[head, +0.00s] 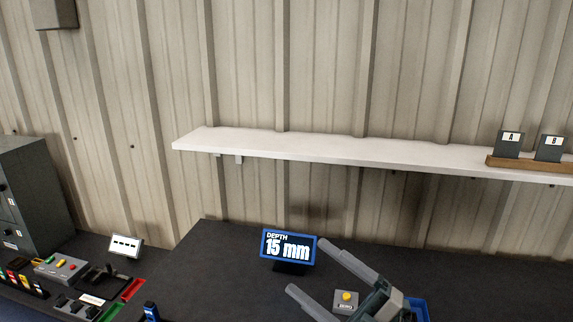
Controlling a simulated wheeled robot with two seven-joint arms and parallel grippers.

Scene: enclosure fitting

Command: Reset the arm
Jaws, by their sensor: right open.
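My right gripper (311,267) shows at the lower middle of the head view, over the dark table (222,258). Its two grey fingers are spread apart and point up and left, with nothing between them. A blue-framed display (288,246) reading "DEPTH 15 mm" stands just beyond and left of the fingertips. A small grey box with a yellow button (346,298) shows between the fingers and the gripper body, on the table. My left gripper is not in view.
A white wall shelf (300,146) holds a wooden rack (530,164) with cards A and B at right. A blue bin (419,309) is partly hidden by my right gripper. At lower left are a control box (62,268), a small sign (126,245) and a grey cabinet (35,195).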

